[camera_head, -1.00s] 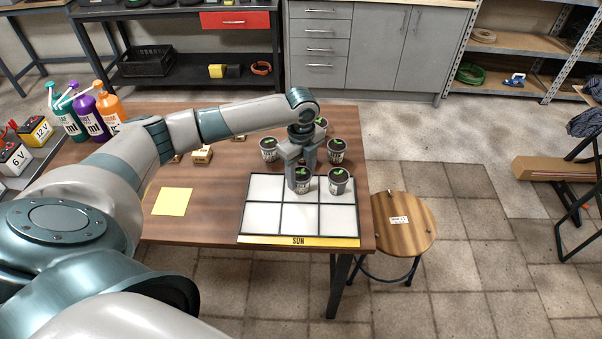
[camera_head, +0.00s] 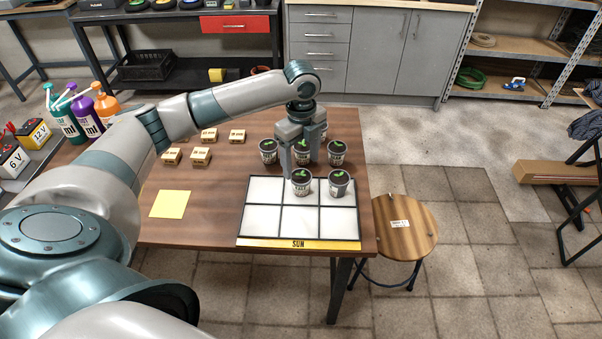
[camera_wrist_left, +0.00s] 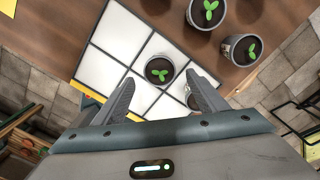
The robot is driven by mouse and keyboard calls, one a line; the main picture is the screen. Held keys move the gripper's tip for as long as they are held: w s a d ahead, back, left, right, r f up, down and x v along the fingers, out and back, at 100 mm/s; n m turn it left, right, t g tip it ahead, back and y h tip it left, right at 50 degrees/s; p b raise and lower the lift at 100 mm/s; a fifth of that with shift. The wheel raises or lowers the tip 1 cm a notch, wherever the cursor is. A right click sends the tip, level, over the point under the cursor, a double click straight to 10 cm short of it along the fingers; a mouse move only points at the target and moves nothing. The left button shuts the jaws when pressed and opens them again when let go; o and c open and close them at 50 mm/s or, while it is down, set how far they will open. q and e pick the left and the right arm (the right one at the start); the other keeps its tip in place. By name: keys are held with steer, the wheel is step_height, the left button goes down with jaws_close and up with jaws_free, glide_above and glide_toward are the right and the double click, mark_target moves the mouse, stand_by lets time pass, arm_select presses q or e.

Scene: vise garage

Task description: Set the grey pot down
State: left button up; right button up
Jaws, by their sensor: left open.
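A grey pot (camera_head: 301,188) with a green seedling stands upright in the top middle cell of the white grid tray (camera_head: 260,218). A second pot (camera_head: 339,190) stands in the top right cell. My left gripper (camera_head: 301,169) is open and empty, above and slightly behind the middle pot. In the left wrist view the middle pot (camera_wrist_left: 159,71) shows just beyond the spread fingertips (camera_wrist_left: 160,78), apart from them. The other tray pot (camera_wrist_left: 188,95) is partly hidden by a finger there. My right gripper is not in view.
Several more seedling pots, such as the left one (camera_head: 268,152), stand behind the tray. Small wooden label blocks (camera_head: 201,156) and a yellow note (camera_head: 170,204) lie to the left. Bottles (camera_head: 85,112) stand at the far left. A round stool (camera_head: 404,228) is right of the table.

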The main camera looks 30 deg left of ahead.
mark_target(301, 176)
arm_select(q)
steer(key=shift+r+b, duration=0.5)
steer(key=shift+r, duration=2.4)
